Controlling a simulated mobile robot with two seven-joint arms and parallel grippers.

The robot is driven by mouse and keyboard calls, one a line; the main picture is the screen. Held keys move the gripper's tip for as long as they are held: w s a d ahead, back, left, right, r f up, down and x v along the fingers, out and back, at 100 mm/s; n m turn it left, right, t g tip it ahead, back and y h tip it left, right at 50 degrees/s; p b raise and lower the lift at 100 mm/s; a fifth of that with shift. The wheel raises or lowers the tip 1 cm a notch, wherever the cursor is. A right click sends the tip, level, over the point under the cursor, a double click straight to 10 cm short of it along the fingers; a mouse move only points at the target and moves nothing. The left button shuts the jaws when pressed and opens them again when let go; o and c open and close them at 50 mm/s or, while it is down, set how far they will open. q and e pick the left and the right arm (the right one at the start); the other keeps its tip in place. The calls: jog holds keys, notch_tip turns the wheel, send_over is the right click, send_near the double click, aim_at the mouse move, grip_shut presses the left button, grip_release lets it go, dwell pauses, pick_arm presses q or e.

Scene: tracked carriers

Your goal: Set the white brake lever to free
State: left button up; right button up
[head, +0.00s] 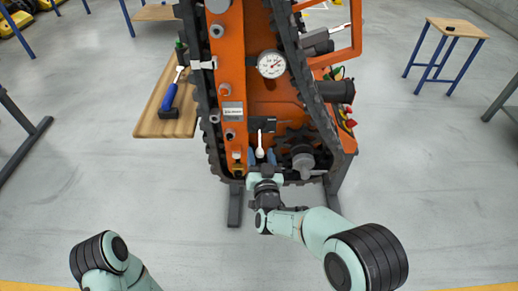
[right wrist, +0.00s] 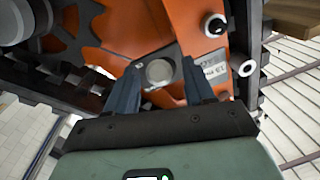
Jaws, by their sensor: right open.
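The white brake lever (head: 259,145) hangs down on the lower front of the orange tracked carrier (head: 228,85), below a dark block. My right gripper (head: 261,160) is just below the lever's lower end, its two blue-grey fingers apart on either side. In the right wrist view the open fingers (right wrist: 158,88) point at the orange body. A round pale end (right wrist: 158,72) with a dark plate around it shows between them; I cannot tell whether it is the lever. No contact is visible. Only a link of my left arm shows; its gripper is out of view.
A toothed sprocket (head: 291,138) and a grey hub (head: 303,162) are close right of the lever. Black track (head: 212,125) runs along the carrier's edges. A wooden side shelf (head: 150,125) holds a blue-handled tool (head: 171,94). The floor in front is clear.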

aim_at(259, 148)
pick_arm(q)
jog(key=shift+s+a+f+g+b, duration=0.1)
jog(key=shift+s+f+g+b, duration=0.25)
jog(key=shift+s+f, duration=0.4)
pick_arm(e)
jog(key=shift+w+a, duration=0.15)
jog(key=shift+w, duration=0.75)
jog(key=shift+w+a, duration=0.1)
jog(key=shift+w, duration=0.8)
pick_arm(q)
jog(key=shift+s+r, duration=0.1)
jog(key=shift+r, duration=0.1)
